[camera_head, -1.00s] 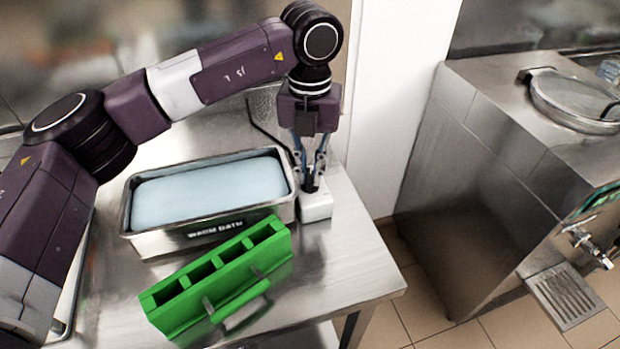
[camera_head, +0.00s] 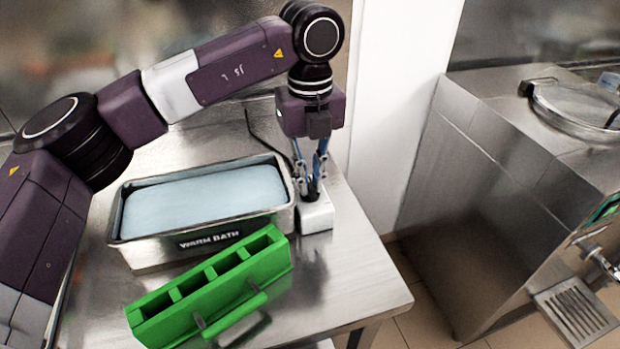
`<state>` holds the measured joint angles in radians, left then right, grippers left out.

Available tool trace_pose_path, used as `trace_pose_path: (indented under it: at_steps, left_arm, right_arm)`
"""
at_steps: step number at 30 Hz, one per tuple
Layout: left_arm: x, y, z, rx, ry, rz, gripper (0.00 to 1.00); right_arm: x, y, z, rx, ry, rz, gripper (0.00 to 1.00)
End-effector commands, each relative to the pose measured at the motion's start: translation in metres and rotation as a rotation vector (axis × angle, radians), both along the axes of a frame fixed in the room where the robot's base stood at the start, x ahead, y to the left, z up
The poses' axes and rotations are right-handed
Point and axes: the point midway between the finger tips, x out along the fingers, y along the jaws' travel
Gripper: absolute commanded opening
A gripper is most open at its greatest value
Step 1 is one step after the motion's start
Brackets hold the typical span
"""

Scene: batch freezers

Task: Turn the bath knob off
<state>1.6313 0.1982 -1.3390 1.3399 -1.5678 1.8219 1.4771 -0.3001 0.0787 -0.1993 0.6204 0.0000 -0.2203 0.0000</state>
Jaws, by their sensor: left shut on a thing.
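The warm bath (camera_head: 205,240) is a steel tub with pale blue water and a "WARM BATH" label, standing on the steel table. A small white control box (camera_head: 318,217) is at its right end. My left gripper (camera_head: 312,190) points straight down over this box, its fingers shut on a dark knob (camera_head: 311,194) on the box's top. The fingers hide most of the knob, and its turn position cannot be read. My right gripper is not in view.
A green rack (camera_head: 210,285) with several square slots and a handle stands in front of the bath. The steel table (camera_head: 350,270) is bare at its right front. A steel machine (camera_head: 500,180) with a round lid, a tap and a drip grate stands to the right, across a floor gap.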

Motion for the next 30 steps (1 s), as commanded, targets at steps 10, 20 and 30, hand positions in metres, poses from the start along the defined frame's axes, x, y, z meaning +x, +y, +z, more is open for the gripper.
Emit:
trace_pose_path:
  at_steps: [10,20,30]
  left_arm:
    - [0.001,0.000,0.002,-0.002,-0.004,0.005,0.14]
    - [0.001,0.000,0.001,-0.001,-0.001,0.002,0.28]
    - [0.001,0.000,0.037,-0.002,-0.005,0.003,0.28]
  right_arm:
    - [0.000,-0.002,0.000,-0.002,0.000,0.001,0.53]
    - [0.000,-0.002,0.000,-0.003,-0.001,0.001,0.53]
    - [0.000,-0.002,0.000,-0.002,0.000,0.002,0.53]
